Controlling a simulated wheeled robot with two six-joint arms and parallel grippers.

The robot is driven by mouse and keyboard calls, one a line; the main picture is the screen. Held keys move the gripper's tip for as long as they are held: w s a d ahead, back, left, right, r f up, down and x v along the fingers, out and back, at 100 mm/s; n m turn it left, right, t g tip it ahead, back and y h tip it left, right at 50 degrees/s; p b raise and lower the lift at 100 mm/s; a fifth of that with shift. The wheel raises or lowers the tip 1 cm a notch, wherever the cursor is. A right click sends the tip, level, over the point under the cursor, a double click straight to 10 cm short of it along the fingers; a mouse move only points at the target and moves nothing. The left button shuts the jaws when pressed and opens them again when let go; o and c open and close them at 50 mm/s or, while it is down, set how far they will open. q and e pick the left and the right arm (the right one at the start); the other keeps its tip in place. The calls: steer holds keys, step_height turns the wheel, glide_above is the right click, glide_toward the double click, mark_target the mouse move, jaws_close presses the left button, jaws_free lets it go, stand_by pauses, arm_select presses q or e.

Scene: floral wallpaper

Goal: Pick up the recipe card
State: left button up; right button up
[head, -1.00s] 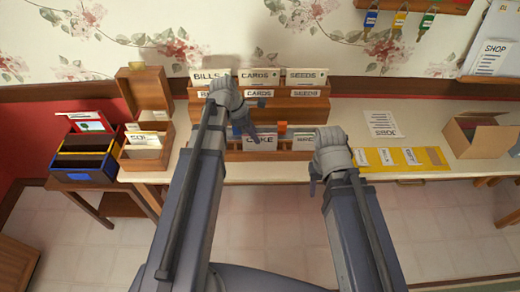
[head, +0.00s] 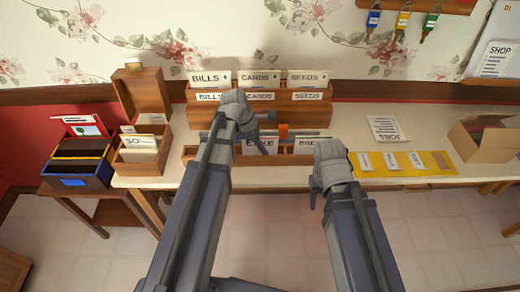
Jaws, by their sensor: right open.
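Recipe-type cards stand in two places, and I cannot tell which is the task's card. A white card labelled "CAKE" (head: 252,147) and one starting "BRE" (head: 308,146) stand in a low wooden rack (head: 190,154) on the table. A card starting "SO" (head: 138,142) stands in an open wooden box (head: 141,164) at the left. My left gripper (head: 266,131) is over the low rack, its fingers spread apart, one in front of the "CAKE" card and partly hiding it. My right gripper (head: 317,194) is open and empty, in front of the rack's right end.
Behind is a wooden holder (head: 258,111) with BILLS, CARDS and SEEDS cards. An orange block (head: 283,131) stands between the rack's cards. Right are a yellow strip (head: 375,172) with labels, a paper list (head: 387,128) and an open cardboard box (head: 483,137). A dark crate (head: 77,171) stands left.

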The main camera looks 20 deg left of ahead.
arm_select(q)
steer(key=shift+f, duration=0.15)
steer(key=shift+c, duration=0.3)
jaws_close()
stand_by(0.4)
step_height(320, 180, up, 10)
steer(key=p, duration=1)
steer(key=shift+r, duration=0.2)
